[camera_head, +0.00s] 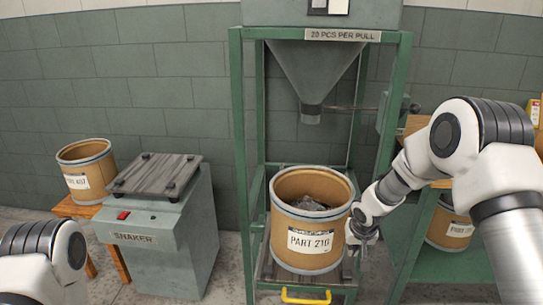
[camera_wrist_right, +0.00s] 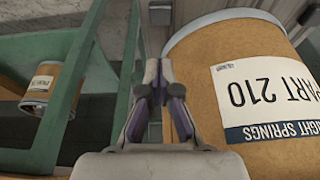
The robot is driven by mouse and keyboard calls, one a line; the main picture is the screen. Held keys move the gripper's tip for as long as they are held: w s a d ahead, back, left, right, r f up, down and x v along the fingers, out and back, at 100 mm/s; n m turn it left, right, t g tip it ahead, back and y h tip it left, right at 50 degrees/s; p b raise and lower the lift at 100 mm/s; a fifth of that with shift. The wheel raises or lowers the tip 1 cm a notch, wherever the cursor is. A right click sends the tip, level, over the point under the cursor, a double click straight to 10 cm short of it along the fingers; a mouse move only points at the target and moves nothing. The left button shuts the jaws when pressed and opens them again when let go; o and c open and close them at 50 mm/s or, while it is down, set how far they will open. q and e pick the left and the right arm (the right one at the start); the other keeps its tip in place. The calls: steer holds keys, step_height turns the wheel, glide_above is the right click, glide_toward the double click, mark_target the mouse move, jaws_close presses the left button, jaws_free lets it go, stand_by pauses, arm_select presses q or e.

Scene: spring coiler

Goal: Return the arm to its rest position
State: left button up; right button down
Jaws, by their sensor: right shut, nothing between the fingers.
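My right arm (camera_head: 440,150) reaches in from the right, its elbow high and its forearm angled down to the left. My right gripper (camera_head: 364,236) is just right of the brown drum labelled PART 210 (camera_head: 282,258). In the right wrist view the right gripper (camera_wrist_right: 158,68) is shut with nothing held, and the drum (camera_wrist_right: 265,25) stands close on its right. Whether the gripper touches the drum I cannot tell. Only a link of my left arm shows at the lower left of the head view; the left gripper is out of frame.
The drum, holding grey pieces, stands inside a green frame (camera_head: 244,150) under a hopper (camera_head: 312,75). A yellow handle (camera_head: 306,298) is below it. A shaker (camera_head: 165,235) and another drum (camera_head: 87,172) are left. A green bench with a drum below (camera_head: 450,230) is right.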

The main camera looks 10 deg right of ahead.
steer(key=s+a+f+n+g+p, duration=0.1)
steer(key=s+a+f+p, duration=0.1)
steer(key=s, duration=1)
steer(key=s+a+f+g+p, duration=0.1)
steer(key=s+p, duration=0.4)
steer(key=s, duration=0.7)
steer(key=s+a+f+n+g+y+p, duration=0.1)
steer(key=s+a+f+p, duration=0.2)
steer(key=s, duration=0.9)
steer(key=shift+s+a+f+n+g, duration=0.3)
steer(key=shift+a+f, duration=0.3)
steer(key=shift+a, duration=0.2)
